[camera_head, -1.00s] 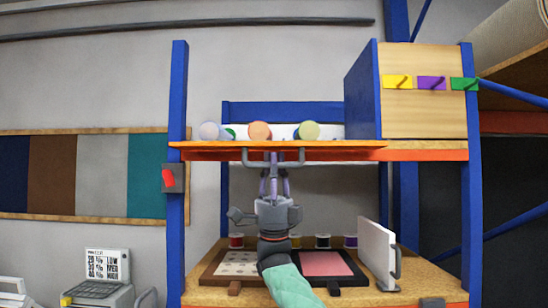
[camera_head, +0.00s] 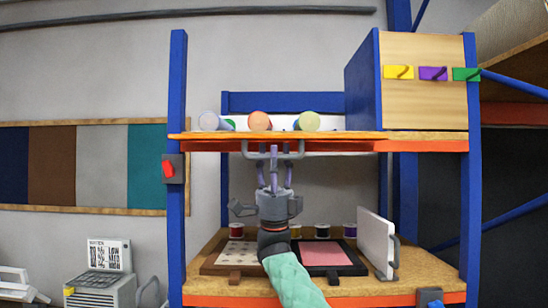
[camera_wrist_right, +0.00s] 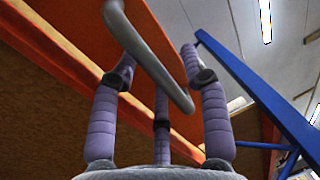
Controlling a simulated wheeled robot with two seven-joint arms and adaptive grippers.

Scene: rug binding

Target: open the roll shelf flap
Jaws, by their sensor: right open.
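The roll shelf flap (camera_head: 340,146) is the orange panel along the front of the upper shelf, seen almost edge-on in the head view. A grey bar handle (camera_head: 297,154) sticks out below it. In the wrist view, the orange panel (camera_wrist_right: 178,22) fills the upper middle and the handle (camera_wrist_right: 150,55) crosses it. My right gripper (camera_head: 274,168) points up under the handle, its three purple fingers open. In the wrist view, the fingers (camera_wrist_right: 157,72) stand around the bar, not closed on it; whether they touch it I cannot tell. My left gripper is out of view.
Several rolls (camera_head: 260,120) lie on the upper shelf behind the flap. Blue posts (camera_head: 177,90) stand at both sides. Below, the lower shelf (camera_head: 425,280) holds trays, spools and a white upright panel (camera_head: 376,243) with a handle. A red switch (camera_head: 168,170) sits on the left post.

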